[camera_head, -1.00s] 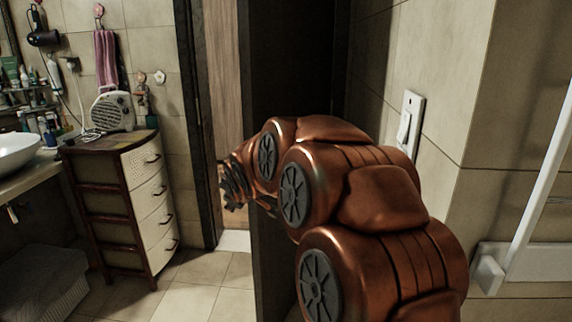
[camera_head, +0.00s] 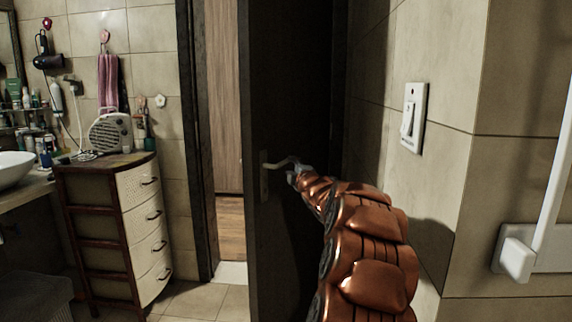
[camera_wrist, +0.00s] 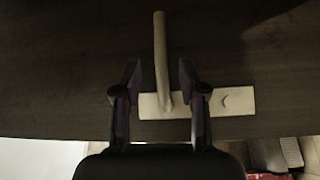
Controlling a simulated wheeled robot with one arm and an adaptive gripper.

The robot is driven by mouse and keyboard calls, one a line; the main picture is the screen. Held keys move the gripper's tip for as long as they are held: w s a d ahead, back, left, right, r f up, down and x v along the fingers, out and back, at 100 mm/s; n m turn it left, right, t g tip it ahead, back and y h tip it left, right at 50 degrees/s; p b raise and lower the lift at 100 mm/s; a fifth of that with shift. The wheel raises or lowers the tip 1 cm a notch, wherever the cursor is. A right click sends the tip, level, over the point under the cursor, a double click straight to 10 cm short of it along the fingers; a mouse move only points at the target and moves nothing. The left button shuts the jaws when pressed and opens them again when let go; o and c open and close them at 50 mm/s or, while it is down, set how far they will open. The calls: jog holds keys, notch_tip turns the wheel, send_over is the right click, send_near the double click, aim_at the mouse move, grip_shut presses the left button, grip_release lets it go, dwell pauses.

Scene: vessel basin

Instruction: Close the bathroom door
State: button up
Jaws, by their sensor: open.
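The dark bathroom door (camera_head: 285,90) stands open into the room, its edge toward the doorway on the left. Its pale lever handle (camera_head: 280,163) sits on a plate near that edge. My gripper (camera_head: 296,172) is at the handle's free end in the head view, and the arm hides the lower part of the door. In the wrist view my gripper (camera_wrist: 159,80) is open, with one finger on each side of the handle (camera_wrist: 161,60). The handle plate (camera_wrist: 235,101) shows behind the fingers. I cannot tell whether a finger touches the handle.
The doorway (camera_head: 228,150) is left of the door, with a wooden surface beyond. A drawer cabinet (camera_head: 148,225) with a heater (camera_head: 110,132) on top stands further left. The tiled wall on the right carries a switch (camera_head: 411,118) and a white rail (camera_head: 560,150).

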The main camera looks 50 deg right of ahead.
aim_at(287, 162)
jog(key=shift+p+x, duration=0.7)
jog(key=shift+x, duration=2.45)
jog(key=shift+c, duration=0.2)
grip_shut()
